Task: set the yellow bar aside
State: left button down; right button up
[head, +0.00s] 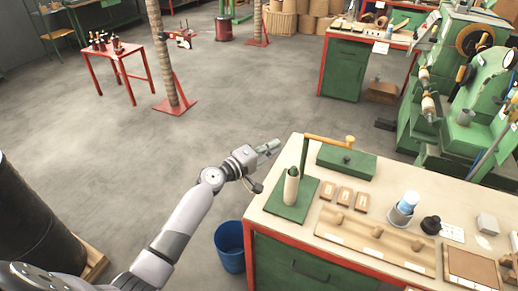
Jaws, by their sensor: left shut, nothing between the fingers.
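The yellow bar (326,141) lies roughly level at the far left of the workbench (276,197). Its left end meets the top of a thin green post (304,158) on a green base plate (286,210). Its right end has a round knob above a green box (346,163). A pale coil or cylinder (291,186) stands upright on the base plate below. My left gripper (270,147) is shut and empty, to the left of the yellow bar and apart from it, near the bench's far left corner. My right gripper is not in view.
Small brown blocks (344,195), a wooden board (375,240), a cup with a blue-topped item (401,212) and a black knob (431,225) crowd the bench's middle. A blue bin (230,247) stands on the floor beside it. Open floor lies left.

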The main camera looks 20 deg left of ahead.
pick_arm(q)
jog(key=s+a, duration=0.1)
jog(key=s+a+b, duration=0.2)
jog(key=s+a, duration=0.1)
jog(key=shift+r, duration=0.35)
dwell(0.3)
